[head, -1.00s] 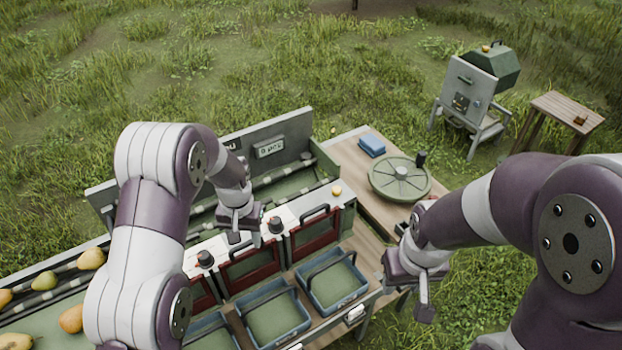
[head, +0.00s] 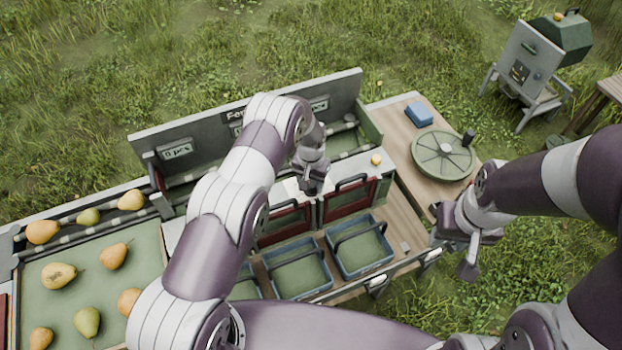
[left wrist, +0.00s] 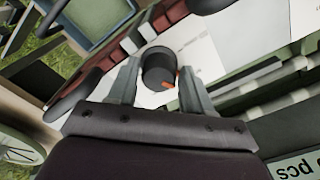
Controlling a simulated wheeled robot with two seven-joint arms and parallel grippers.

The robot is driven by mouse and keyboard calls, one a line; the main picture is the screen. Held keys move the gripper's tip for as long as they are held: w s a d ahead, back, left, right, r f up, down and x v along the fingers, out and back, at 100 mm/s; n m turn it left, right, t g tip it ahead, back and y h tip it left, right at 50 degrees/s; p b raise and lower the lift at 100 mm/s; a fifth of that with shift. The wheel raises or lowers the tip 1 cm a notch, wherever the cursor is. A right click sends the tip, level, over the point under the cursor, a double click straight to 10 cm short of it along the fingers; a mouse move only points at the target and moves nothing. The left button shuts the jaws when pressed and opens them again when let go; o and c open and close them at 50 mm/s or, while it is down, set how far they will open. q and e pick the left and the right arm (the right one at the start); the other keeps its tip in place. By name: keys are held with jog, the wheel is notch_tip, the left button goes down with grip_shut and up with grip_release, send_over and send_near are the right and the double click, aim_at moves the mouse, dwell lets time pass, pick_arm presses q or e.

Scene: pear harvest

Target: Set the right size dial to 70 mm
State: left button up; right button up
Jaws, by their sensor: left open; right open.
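The right size dial (left wrist: 158,68) shows in the left wrist view as a round black knob with an orange-red pointer mark, on a white panel (left wrist: 225,48). The pointer faces the lower right of that picture. My left gripper (head: 312,182) is over the sorter's white top strip and hides the dial in the head view. In the left wrist view its open fingers (left wrist: 158,82) stand on either side of the dial; I cannot tell whether they touch it. The scale is not readable. My right gripper (head: 462,238) is open and empty, off the table's right end.
Blue crates (head: 360,247) stand below the red doors (head: 350,199). A green turntable (head: 443,157) and a blue box (head: 419,114) are on the side table. Several pears lie in the green tray (head: 135,262). A tall back board (head: 205,135) stands behind the strip.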

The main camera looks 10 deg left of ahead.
pick_arm(q)
jog(key=shift+s+r, duration=0.1)
jog(key=shift+s, duration=0.2)
jog(key=shift+w, duration=0.15)
jog(key=c, duration=0.3)
jog(key=shift+w, duration=0.1)
jog(key=c, duration=0.5)
pick_arm(e)
jog(key=shift+s, duration=0.15)
